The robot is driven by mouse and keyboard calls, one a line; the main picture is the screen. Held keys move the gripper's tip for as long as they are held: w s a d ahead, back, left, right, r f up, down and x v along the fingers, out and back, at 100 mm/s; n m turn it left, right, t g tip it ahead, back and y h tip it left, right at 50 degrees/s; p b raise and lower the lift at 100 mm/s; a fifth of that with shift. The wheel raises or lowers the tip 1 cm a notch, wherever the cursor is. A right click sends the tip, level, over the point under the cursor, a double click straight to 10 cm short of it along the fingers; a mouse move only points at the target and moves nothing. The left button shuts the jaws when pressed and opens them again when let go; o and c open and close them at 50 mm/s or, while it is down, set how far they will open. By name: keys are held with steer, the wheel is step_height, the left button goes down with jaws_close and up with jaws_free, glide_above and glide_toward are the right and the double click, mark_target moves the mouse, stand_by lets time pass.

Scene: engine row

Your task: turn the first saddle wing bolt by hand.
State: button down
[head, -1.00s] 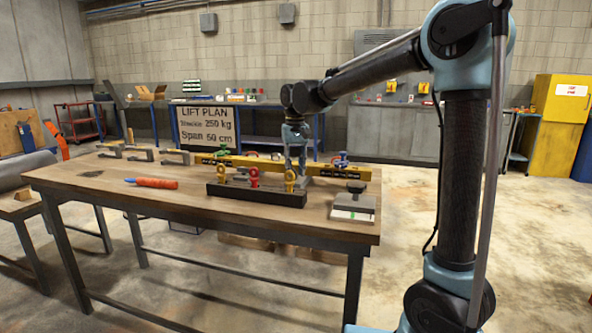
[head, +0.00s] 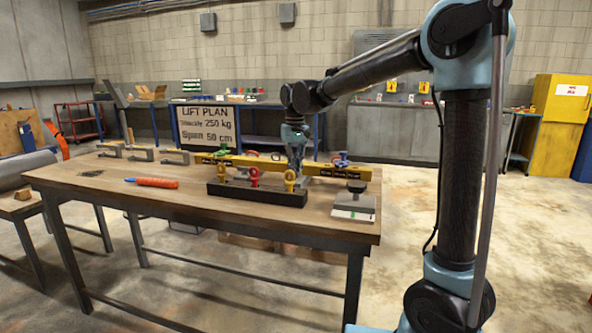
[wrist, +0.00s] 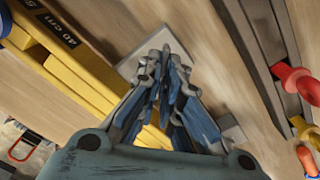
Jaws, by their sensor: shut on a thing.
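My gripper (head: 295,172) points down at the near side of the yellow beam (head: 245,160) on the workbench. In the wrist view its blue-padded fingers (wrist: 163,58) are close together over a pale plate (wrist: 133,65), beside the yellow beam (wrist: 70,65) marked 40 cm. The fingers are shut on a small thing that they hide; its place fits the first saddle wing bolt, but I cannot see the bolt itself. A green-topped fitting (head: 222,151) and a blue-topped fitting (head: 341,157) sit along the beam.
A dark rack (head: 240,193) with red and yellow shackles stands close in front of my gripper. An orange-handled tool (head: 152,183) lies left on the workbench (head: 110,180). A grey block on a white plate (head: 353,203) stands at the right. The bench's front left is mostly clear.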

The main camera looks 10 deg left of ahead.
steer(key=n, duration=0.5)
steer(key=shift+d, duration=0.1)
steer(key=n, duration=0.5)
steer(key=shift+n, duration=0.3)
stand_by(0.3)
steer(key=c, duration=1.8)
jaws_free()
steer(key=shift+w, duration=0.1)
step_height(320, 180, up, 12)
steer(key=shift+f, duration=0.1)
